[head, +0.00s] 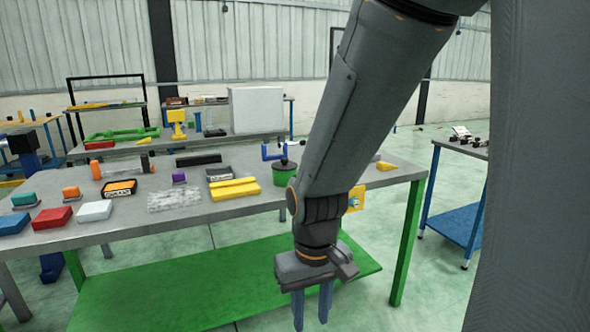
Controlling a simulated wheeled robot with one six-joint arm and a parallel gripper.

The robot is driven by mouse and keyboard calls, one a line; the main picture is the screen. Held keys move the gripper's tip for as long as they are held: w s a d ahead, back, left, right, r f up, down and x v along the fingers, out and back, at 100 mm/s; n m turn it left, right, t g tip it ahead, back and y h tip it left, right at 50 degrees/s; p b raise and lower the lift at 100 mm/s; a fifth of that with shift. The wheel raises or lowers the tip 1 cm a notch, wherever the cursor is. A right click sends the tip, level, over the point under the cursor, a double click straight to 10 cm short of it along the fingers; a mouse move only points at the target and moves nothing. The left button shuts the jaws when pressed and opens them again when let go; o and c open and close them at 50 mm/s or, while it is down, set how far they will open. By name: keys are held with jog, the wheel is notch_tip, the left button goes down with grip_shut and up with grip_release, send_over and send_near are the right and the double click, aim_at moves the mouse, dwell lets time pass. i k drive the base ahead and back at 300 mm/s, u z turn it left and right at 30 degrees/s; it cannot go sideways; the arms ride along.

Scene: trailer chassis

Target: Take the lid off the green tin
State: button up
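My gripper (312,306) hangs in front of the table, lower than the tabletop and well below the tin. Its two blue-grey fingers point down with a gap between them, and nothing shows in the gap.
On the grey table (120,232), a yellow bar (235,189) lies left of the tin, and a blue clamp-like thing (270,152) is behind it. Red (52,217) and white (94,211) boxes lie at left. A green lower shelf (190,284) sits below.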

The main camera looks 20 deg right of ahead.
aim_at(284, 165)
jog(key=z, duration=0.5)
jog(key=k, duration=0.55)
jog(key=z, duration=0.65)
jog(key=i, duration=1.7)
jog(key=u, duration=0.8)
